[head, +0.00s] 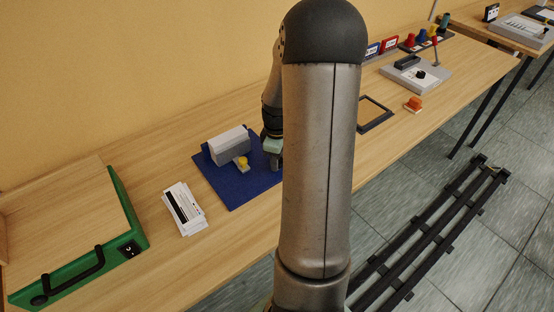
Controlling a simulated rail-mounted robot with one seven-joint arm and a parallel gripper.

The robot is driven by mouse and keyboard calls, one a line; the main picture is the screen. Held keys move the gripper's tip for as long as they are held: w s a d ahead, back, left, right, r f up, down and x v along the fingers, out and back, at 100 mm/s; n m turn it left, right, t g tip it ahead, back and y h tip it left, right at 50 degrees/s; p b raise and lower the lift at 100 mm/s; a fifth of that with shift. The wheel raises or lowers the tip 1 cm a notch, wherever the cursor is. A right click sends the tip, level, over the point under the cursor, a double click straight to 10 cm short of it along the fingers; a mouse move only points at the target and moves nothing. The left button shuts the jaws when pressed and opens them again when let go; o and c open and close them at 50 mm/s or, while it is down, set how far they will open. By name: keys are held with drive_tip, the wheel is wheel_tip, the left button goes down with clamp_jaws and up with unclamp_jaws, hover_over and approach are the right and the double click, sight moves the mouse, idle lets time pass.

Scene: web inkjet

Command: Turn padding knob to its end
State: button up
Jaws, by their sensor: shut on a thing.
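A grey block-shaped device (230,145) stands on a blue mat (232,192) on the wooden bench. A small yellow round part (243,161) sits at its front and is apart from my fingers. My gripper (275,163) is low over the right part of the mat, just right of the device, partly hidden behind my arm. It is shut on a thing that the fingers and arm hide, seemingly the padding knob. I cannot make out the knob or how far it is turned.
White printed sheets (184,209) lie left of the mat. A green-edged case with a black handle (88,267) is at the front left. A wall runs behind the bench.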

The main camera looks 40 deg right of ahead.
drive_tip(key=m+b, duration=0.2)
drive_tip(key=m, duration=0.5)
drive_tip(key=shift+b, duration=0.35)
drive_tip(key=m+b, duration=0.1)
drive_tip(key=m, duration=0.5)
drive_tip(key=shift+m, duration=0.4)
drive_tip(key=m, duration=0.4)
drive_tip(key=shift+r, duration=0.1)
drive_tip(key=shift+m, duration=2.5)
drive_tip(key=o, duration=1)
